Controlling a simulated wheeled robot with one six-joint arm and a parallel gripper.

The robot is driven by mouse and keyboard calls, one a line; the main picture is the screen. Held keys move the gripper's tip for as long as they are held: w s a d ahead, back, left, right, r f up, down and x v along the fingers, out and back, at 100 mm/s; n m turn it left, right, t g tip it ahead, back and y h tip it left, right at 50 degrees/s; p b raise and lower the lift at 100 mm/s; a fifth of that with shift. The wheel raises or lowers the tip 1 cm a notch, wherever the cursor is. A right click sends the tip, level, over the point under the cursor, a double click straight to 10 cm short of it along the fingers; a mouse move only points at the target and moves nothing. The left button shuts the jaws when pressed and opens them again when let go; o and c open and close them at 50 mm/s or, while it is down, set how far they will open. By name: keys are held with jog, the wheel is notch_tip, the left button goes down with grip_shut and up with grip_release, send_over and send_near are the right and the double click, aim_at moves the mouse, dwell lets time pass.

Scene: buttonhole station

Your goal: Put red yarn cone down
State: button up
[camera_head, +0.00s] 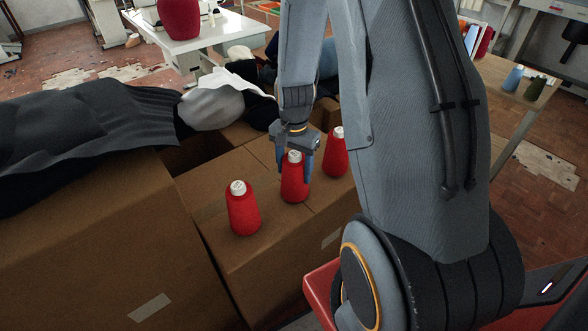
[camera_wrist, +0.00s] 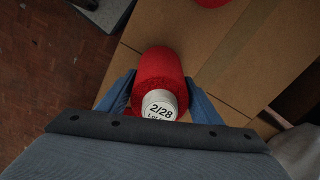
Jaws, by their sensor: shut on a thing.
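My gripper (camera_head: 298,160) is shut on a red yarn cone (camera_head: 294,183) over a brown cardboard box (camera_head: 262,262). The cone is upright, with a white top that reads "2/28" in the wrist view, where the held cone (camera_wrist: 158,72) sits between the two blue fingers (camera_wrist: 160,97). It is at or just above the box top; I cannot tell whether it touches. A second red yarn cone (camera_head: 243,212) stands on the box to the left. A third red cone (camera_head: 336,155) stands to the right, partly beside my arm.
Dark and grey cloth (camera_head: 90,130) lies over a large box (camera_head: 120,250) at left. A white table (camera_head: 205,38) at the back bears a large red cone (camera_head: 180,18). A wooden table (camera_head: 515,85) at right bears blue and dark cones. Bare cardboard lies between the cones.

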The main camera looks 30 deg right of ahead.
jog(key=o, duration=1.3)
jog(key=shift+f, duration=0.1)
jog(key=shift+o, duration=0.2)
notch_tip(320, 180, up, 12)
jog(key=s+a+r+n, duration=0.3)
jog(key=s+a+n, duration=0.7)
jog(key=s, duration=0.4)
jog(key=shift+a+r+n, duration=0.25)
jog(key=shift+a+n, duration=0.05)
jog(key=shift+n, duration=0.4)
